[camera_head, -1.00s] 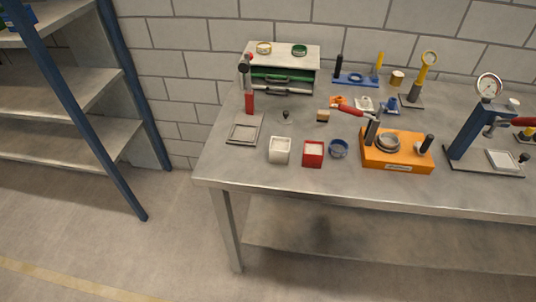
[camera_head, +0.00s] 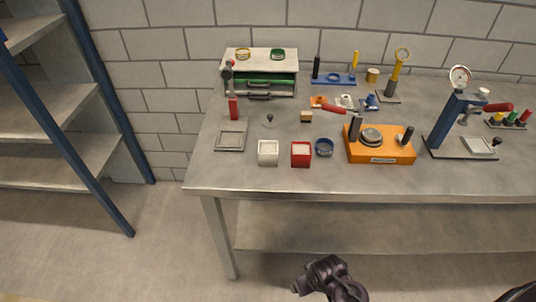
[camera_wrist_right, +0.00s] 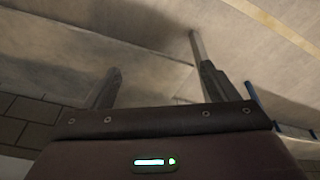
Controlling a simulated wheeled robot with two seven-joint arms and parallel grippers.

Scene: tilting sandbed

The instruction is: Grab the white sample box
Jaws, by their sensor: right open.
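The white sample box (camera_head: 268,153) stands upright on the bench near its front left edge in the head view. It looks square and open-topped, with pale contents. A red box (camera_head: 301,154) of like size stands just right of it, apart from it. My right gripper (camera_wrist_right: 152,62) shows in the right wrist view with its two fingers spread and nothing between them. Dark parts of my own arms show at the bottom of the head view, below the bench front and well apart from the box. No left gripper fingers can be made out.
A grey square frame (camera_head: 231,136) lies behind left. A drawer cabinet (camera_head: 260,65) stands at the back. Blue-framed shelving (camera_head: 100,186) is at left.

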